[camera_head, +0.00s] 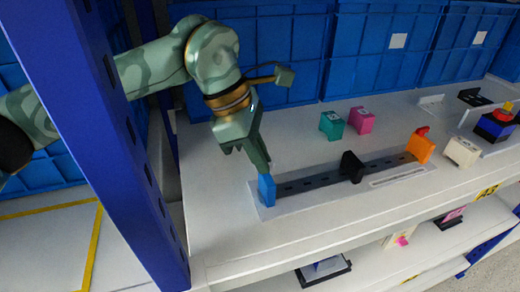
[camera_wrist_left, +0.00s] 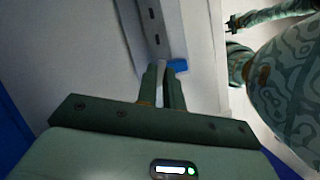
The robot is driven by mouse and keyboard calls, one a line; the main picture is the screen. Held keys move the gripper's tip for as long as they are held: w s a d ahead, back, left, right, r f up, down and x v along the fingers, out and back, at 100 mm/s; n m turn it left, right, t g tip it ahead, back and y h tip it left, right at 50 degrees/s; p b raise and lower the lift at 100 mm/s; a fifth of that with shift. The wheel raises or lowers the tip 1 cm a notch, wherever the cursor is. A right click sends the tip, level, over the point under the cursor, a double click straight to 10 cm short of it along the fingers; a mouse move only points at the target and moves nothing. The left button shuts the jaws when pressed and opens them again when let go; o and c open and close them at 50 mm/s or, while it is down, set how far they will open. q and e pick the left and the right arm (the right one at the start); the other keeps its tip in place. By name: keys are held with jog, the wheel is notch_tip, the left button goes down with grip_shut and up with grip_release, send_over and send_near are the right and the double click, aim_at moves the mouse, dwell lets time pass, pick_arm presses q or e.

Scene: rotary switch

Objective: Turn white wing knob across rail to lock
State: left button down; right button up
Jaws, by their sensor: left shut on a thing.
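A dark slotted rail (camera_head: 312,184) lies on a white base plate on the shelf, with a blue block (camera_head: 266,190) at its left end. My left gripper (camera_head: 262,172) reaches down to the top of the blue block. In the left wrist view its fingers (camera_wrist_left: 162,80) are close together with a thin white piece between them, beside the blue block (camera_wrist_left: 177,66). This white piece looks like the wing knob; the fingers hide most of it, and I cannot tell its angle. A green patterned arm part of mine, with a small dark end, shows at the wrist view's upper right.
A black block (camera_head: 351,167) sits mid-rail and an orange block (camera_head: 420,147) at its right end. Teal (camera_head: 332,125) and pink (camera_head: 361,120) blocks stand behind. A white block (camera_head: 462,152) is at right. A blue post (camera_head: 100,130) stands left; blue crates line the back.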

pick_arm(q)
jog(key=m, duration=0.1)
jog(key=m+g+p, duration=0.1)
jog(key=m, duration=0.1)
jog(key=shift+w+r, duration=0.15)
jog(key=shift+r, duration=0.05)
jog(key=m+g+y+p, duration=0.1)
jog(key=m, duration=0.2)
jog(key=shift+w+d+m, duration=0.1)
jog(key=shift+d+m, duration=0.05)
jog(key=shift+m, duration=0.15)
jog(key=m+g+y, duration=0.1)
jog(key=m, duration=0.2)
jog(key=shift+d+f, duration=0.1)
jog(key=shift+w+m+g+y+p, duration=0.1)
jog(key=shift+m+g+y+p, duration=0.3)
jog(key=shift+m, duration=1.2)
pick_arm(e)
jog(key=shift+w+a+r, duration=0.1)
jog(key=shift+w+r, duration=0.2)
jog(key=shift+r, duration=0.45)
jog(key=shift+w+a+r, duration=0.1)
jog(key=shift+w+r, duration=0.15)
jog(key=shift+r, duration=0.5)
jog(key=shift+d, duration=0.15)
pick_arm(q)
jog(key=c, duration=1.5)
grip_release()
jog(key=shift+f, duration=0.1)
